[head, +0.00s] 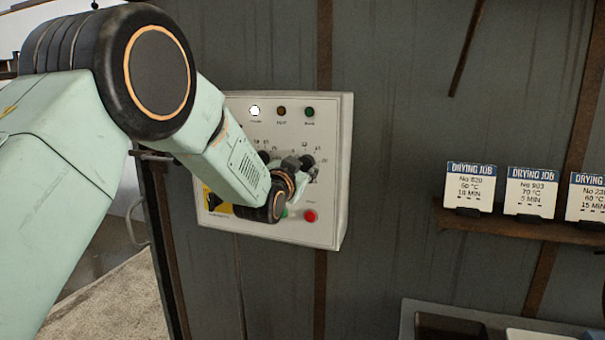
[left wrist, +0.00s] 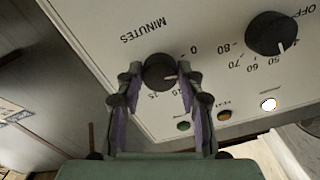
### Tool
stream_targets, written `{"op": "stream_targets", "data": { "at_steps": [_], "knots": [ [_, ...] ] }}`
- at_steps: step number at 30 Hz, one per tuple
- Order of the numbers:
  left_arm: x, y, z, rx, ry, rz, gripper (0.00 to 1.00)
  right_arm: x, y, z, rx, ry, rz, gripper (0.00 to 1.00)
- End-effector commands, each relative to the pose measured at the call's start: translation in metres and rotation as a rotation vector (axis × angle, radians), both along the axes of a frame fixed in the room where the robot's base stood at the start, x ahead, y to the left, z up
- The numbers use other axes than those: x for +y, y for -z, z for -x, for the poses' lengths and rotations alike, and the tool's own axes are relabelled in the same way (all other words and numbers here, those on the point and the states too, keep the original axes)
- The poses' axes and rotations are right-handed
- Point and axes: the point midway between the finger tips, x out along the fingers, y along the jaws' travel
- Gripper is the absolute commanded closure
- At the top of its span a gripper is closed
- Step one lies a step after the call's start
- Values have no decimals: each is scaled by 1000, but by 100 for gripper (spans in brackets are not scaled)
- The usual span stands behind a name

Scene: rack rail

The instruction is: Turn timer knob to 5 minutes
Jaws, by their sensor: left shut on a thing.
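The white control panel (head: 335,200) hangs on the grey wall. My left gripper (head: 298,164) is at its right-hand knob, the black timer knob (head: 307,161). In the left wrist view, my left gripper (left wrist: 162,76) has a finger on either side of the timer knob (left wrist: 158,70), under the word MINUTES, and is shut on it. The knob's white mark points right, toward one finger, between the 0 and a partly covered number; any label behind the finger is hidden. My right gripper is not in view.
A second knob (left wrist: 268,34) beside it has a temperature scale and OFF. The white lamp (head: 254,111) is lit; amber and green lamps look dark. A red button (head: 310,216) is below. Drying job cards (head: 530,192) stand on a shelf at right; one reads 70 °C, 5 MIN.

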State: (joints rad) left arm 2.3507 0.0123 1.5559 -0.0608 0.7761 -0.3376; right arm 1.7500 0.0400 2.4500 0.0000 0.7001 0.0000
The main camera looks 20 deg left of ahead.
Motion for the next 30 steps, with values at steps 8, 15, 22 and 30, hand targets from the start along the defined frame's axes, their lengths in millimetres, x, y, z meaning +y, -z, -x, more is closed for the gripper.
{"op": "stream_targets", "data": {
  "at_steps": [8, 15, 22, 30],
  "knots": [
    [0, 1, 0, -10, 0, -216, 94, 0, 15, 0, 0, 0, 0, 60],
    [0, 0, 0, -15, 0, -343, 94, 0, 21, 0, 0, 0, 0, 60],
    [0, -1, 0, -16, 0, -402, 94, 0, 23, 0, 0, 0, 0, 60],
    [0, -1, 0, -16, 1, -415, 94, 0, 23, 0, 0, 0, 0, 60]
  ]
}}
